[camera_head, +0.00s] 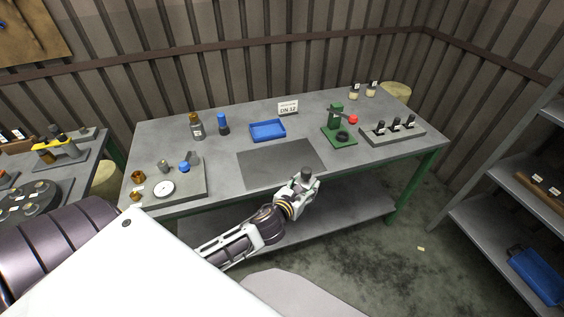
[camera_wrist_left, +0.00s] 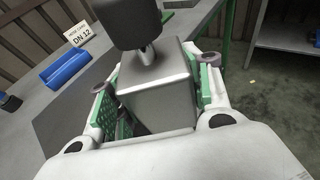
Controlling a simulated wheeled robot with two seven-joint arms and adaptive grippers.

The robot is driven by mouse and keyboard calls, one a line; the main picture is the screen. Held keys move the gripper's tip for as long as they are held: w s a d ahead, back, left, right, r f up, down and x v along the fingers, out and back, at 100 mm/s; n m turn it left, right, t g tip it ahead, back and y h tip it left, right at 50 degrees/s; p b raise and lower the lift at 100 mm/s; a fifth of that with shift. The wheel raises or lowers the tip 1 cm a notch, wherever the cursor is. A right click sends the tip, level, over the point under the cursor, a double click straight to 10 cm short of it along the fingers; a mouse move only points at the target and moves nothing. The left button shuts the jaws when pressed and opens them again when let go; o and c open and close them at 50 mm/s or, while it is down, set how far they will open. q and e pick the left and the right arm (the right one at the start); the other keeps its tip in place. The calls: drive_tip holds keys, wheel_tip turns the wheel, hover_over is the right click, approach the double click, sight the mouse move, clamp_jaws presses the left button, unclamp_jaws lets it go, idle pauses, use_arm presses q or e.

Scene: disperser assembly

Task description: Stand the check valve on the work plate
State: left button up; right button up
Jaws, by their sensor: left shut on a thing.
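My left gripper (camera_head: 304,183) is shut on a grey squared block with a dark round top, which I take to be the check valve (camera_head: 306,173). In the left wrist view the valve (camera_wrist_left: 158,92) sits between the green-padded fingers of the gripper (camera_wrist_left: 155,105), with its dark top towards the upper edge. It looks roughly upright. The work plate (camera_head: 275,163) is a flat dark rectangle at the table's front middle, and its surface is bare. The gripper and valve are at its front right corner, by the table's front edge; their height is unclear. My right gripper is not in view.
A blue tray (camera_head: 267,130) and a sign (camera_head: 288,107) stand behind the plate. A green press (camera_head: 338,130) with a red knob stands right of it, beside a grey rack (camera_head: 392,133). Two bottles and a grey parts board (camera_head: 190,192) are on the left.

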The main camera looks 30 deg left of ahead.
use_arm(q)
drive_tip(key=shift+w+r, duration=0.85)
drive_tip(key=shift+r, duration=0.2)
drive_tip(key=shift+w+a+r+m+h+b, duration=1.25)
drive_tip(key=shift+w+r+b, duration=0.4)
drive_tip(key=shift+w+r, duration=4.25)
drive_tip(key=w+a+b, duration=0.2)
drive_tip(key=w+a, duration=0.1)
drive_tip(key=a, duration=0.6)
drive_tip(key=a+f+m+h, duration=0.1)
drive_tip(key=a+f+h, duration=0.1)
drive_tip(key=a+f, duration=0.2)
drive_tip(key=shift+s+a+f+g, duration=0.3)
drive_tip(key=shift+a+f+g, duration=0.1)
drive_tip(key=shift+f, duration=1.4)
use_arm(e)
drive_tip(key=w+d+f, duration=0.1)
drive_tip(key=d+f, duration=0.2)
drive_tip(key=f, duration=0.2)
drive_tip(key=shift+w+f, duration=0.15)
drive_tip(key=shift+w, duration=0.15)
